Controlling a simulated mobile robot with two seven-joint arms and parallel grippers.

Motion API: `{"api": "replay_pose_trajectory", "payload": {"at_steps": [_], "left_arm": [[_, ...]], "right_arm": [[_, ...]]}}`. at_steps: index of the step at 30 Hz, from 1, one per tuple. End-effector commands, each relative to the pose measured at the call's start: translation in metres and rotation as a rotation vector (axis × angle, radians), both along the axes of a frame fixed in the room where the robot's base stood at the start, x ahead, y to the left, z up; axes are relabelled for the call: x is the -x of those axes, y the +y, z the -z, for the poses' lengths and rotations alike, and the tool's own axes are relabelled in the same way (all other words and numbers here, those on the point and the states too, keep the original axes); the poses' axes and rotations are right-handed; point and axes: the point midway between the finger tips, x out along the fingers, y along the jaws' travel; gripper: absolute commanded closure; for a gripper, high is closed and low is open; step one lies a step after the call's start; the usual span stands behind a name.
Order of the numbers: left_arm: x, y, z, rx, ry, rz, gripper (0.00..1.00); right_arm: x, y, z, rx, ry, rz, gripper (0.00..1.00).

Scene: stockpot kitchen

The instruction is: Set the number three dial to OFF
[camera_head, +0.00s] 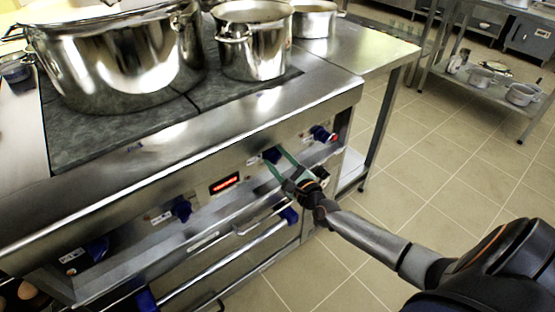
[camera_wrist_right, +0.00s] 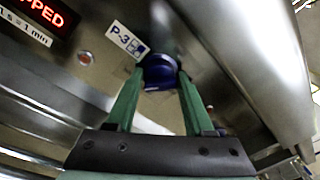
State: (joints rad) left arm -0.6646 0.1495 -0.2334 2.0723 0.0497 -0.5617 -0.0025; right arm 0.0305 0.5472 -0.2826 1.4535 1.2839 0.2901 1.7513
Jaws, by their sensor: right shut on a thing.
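The number three dial is a dark blue knob (camera_head: 271,155) on the stove's front panel, right of the red lit display. In the right wrist view the blue knob (camera_wrist_right: 160,72) sits beside a white label marked P-3 (camera_wrist_right: 127,40). My right gripper (camera_head: 275,160) is at this knob. Its two green fingers (camera_wrist_right: 158,80) stand one on each side of the knob and are shut on it. The fingers partly cover the knob, and I cannot read its pointer or setting. My left gripper is not in view.
Other blue knobs are on the panel: one at the right (camera_head: 321,133), one left of the display (camera_head: 181,208). The red display (camera_head: 224,184) is lit. A rail (camera_head: 228,260) runs below the panel. Pots, including a large stockpot (camera_head: 125,60), stand on the cooktop. Tiled floor (camera_head: 430,160) is open at right.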

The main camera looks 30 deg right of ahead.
Motion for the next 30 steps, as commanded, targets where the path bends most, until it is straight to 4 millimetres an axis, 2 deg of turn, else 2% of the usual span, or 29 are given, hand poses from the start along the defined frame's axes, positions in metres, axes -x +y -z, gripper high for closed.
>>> {"api": "replay_pose_trajectory", "payload": {"at_steps": [1,7,20,30], "left_arm": [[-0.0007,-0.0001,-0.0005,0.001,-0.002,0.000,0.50],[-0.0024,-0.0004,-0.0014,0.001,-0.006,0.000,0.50],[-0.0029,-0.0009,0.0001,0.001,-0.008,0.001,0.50],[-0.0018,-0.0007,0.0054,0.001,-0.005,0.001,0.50]], "right_arm": [[0.0003,0.0008,0.0008,0.000,0.001,-0.002,0.77],[0.0004,0.0011,0.0011,0.000,0.002,-0.002,0.99],[0.0008,0.0016,0.0027,0.077,-0.003,-0.003,1.00],[0.0010,0.0017,0.0046,0.343,-0.022,-0.003,1.00]]}}
